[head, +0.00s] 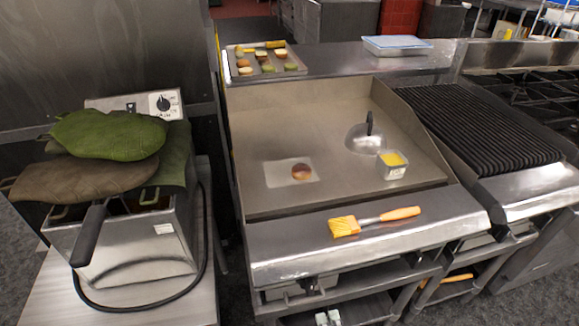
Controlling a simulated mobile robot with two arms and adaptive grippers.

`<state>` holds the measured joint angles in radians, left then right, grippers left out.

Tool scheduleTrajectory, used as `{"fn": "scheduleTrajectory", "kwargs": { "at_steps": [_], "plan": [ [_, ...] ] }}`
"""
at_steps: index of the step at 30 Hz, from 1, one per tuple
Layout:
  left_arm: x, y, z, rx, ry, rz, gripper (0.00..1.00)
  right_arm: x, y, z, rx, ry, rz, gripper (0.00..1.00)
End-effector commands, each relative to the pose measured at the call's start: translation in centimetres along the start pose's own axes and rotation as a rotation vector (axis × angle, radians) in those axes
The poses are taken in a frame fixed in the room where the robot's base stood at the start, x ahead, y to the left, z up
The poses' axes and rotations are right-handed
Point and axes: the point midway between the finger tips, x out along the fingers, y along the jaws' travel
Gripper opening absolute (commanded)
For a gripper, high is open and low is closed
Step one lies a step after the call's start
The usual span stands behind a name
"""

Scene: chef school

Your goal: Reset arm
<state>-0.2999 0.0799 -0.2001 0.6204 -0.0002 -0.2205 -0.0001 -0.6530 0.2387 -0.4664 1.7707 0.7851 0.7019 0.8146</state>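Neither of my grippers shows in the head view, and I cannot see whether they hold anything. The flat griddle (300,222) lies in the middle. On it, a round brown food piece (301,172) rests on a pale square sheet (272,176). A metal dome lid (362,142) with a black handle stands farther right. A small container with yellow contents (392,166) sits just in front of the lid. A brush with orange bristles and handle (374,221) lies on the griddle's front ledge.
A tray of food pieces (233,66) and a blue-lidded container (397,43) sit on the back ledge. A ribbed grill (482,128) is at right.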

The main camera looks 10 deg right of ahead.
Motion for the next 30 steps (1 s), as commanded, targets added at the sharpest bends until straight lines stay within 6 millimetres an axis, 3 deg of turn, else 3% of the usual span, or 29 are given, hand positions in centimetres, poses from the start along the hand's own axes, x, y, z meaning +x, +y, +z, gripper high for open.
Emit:
{"fn": "scheduleTrajectory", "kwargs": {
  "at_steps": [4, 7, 11, 14, 18, 21, 25, 27, 30],
  "plan": [
    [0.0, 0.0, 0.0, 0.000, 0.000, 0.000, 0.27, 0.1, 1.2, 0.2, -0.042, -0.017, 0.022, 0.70],
    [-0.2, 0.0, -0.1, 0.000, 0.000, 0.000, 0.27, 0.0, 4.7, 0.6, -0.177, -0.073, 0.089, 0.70],
    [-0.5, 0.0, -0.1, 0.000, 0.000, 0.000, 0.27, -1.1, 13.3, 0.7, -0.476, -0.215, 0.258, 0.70],
    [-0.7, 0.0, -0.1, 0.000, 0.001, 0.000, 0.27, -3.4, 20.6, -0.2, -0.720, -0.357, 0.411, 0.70],
    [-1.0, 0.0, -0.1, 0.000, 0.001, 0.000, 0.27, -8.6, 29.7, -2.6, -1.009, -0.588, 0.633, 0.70],
    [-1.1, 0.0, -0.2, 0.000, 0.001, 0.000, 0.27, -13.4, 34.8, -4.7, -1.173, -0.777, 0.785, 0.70],
    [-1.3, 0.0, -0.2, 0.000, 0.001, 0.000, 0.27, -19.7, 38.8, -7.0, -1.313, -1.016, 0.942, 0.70],
    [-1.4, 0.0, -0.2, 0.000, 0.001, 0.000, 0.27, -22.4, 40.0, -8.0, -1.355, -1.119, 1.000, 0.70],
    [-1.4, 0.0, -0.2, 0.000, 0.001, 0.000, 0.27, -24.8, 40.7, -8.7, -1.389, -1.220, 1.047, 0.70]
  ]
}}
